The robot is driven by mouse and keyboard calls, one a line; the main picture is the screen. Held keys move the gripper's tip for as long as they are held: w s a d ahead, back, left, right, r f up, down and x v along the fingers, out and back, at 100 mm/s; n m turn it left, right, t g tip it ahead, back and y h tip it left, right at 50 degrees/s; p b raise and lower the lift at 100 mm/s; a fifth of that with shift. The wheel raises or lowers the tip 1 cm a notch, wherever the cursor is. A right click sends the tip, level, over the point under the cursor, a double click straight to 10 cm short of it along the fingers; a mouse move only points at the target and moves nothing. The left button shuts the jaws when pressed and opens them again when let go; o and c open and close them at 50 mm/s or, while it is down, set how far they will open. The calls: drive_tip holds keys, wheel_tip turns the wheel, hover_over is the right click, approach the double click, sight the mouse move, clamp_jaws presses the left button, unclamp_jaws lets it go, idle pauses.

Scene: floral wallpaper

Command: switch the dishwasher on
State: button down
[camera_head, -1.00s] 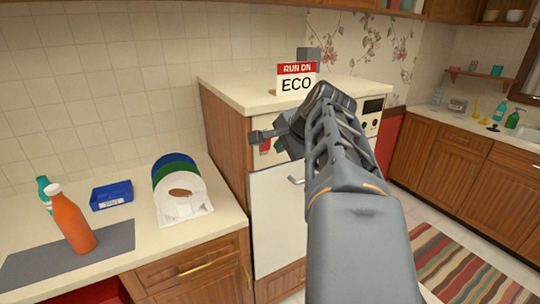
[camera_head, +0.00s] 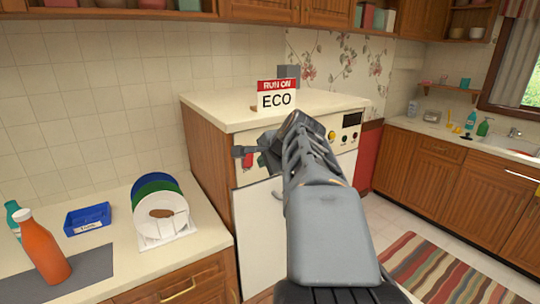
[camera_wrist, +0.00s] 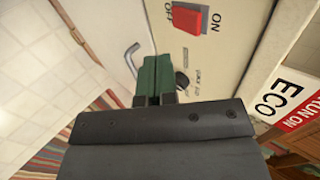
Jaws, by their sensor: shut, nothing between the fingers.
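The dishwasher (camera_head: 262,231) has a white front door and a cream control panel along its top. Its red switch (camera_wrist: 188,16) lies between the words OFF and ON in the wrist view; it shows small in the head view (camera_head: 248,160). I cannot tell which way it is set. My gripper (camera_wrist: 155,62) has green fingers, shut and empty, close to the panel beside the switch. A dark knob (camera_wrist: 182,83) is next to the fingers. A sign (camera_head: 276,97) reading "RUN ON ECO" stands on top. My arm hides part of the panel.
On the left counter are an orange bottle (camera_head: 45,250), a blue tray (camera_head: 88,219) and plates in a rack (camera_head: 163,216). A striped rug (camera_head: 440,270) lies on the floor.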

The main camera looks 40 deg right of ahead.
sight(248, 161)
drive_tip(key=shift+w+d+f+p, duration=0.15)
drive_tip(key=shift+w+f+p, duration=0.2)
drive_tip(key=shift+w, duration=0.8)
drive_tip(key=shift+w+d+f+p, duration=0.15)
drive_tip(key=shift+w+f+p, duration=0.15)
drive_tip(key=shift+w, duration=0.9)
drive_tip(key=shift+w+d+f+p, duration=0.15)
drive_tip(key=shift+w+f+p, duration=0.15)
drive_tip(key=shift+w, duration=0.85)
